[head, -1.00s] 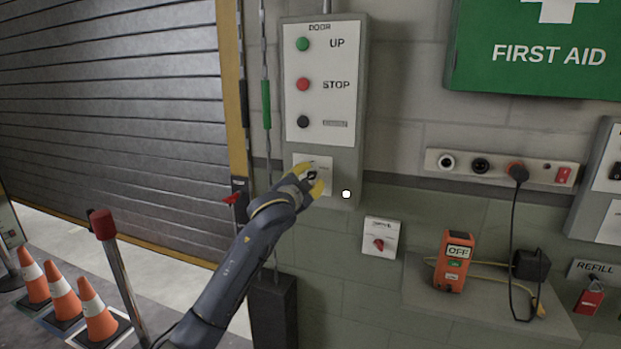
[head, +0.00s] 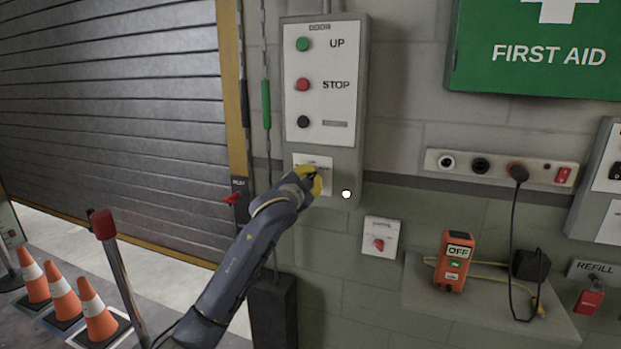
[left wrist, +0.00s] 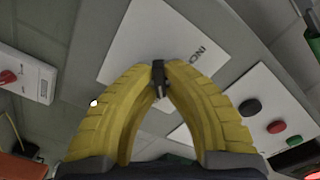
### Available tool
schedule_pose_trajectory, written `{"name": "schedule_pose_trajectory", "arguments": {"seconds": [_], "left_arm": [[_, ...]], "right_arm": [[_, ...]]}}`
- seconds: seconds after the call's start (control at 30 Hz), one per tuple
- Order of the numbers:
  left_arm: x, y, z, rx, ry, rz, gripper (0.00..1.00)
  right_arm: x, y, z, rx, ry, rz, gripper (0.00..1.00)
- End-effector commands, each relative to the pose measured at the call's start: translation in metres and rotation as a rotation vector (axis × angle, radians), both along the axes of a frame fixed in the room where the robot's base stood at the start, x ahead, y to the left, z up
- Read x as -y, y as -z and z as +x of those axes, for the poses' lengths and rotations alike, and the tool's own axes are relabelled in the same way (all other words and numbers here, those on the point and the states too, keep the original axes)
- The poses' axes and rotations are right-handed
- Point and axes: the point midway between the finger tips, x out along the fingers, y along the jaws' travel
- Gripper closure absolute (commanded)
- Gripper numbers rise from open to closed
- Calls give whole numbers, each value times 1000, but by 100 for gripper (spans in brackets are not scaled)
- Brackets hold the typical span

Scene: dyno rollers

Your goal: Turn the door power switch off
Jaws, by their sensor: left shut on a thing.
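The door control box (head: 361,100) is a grey wall box with green, red and black buttons and the word DOOR at its top. A white switch plate (head: 301,162) sits on its lower part; it also shows in the left wrist view (left wrist: 135,40). My left gripper (head: 318,180) is at this plate, its yellow fingers (left wrist: 161,72) shut on a small black switch knob (left wrist: 159,78) standing out from it. In the head view my fingers hide the knob and part of the plate, so its setting cannot be read. My right gripper is out of view.
A small white plate with a red knob (head: 378,244) is at the lower right. A socket strip (head: 440,172), an orange OFF device (head: 455,262) and cables are further right. A red-topped post (head: 103,224) and cones (head: 97,318) stand left, before the shutter (head: 110,110).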

Motion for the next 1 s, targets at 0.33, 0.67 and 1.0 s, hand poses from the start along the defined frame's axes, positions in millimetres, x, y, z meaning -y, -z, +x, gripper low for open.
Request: {"name": "schedule_pose_trajectory", "arguments": {"seconds": [0.33, 0.67, 1.0], "left_arm": [[0, 0, 0, -25, 0, -67, 100], [-1, -1, 0, -116, 1, -315, 100], [-2, -2, 1, -216, 1, -584, 100]], "right_arm": [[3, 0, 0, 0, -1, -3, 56], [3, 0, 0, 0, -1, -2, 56], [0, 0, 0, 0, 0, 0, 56]]}}
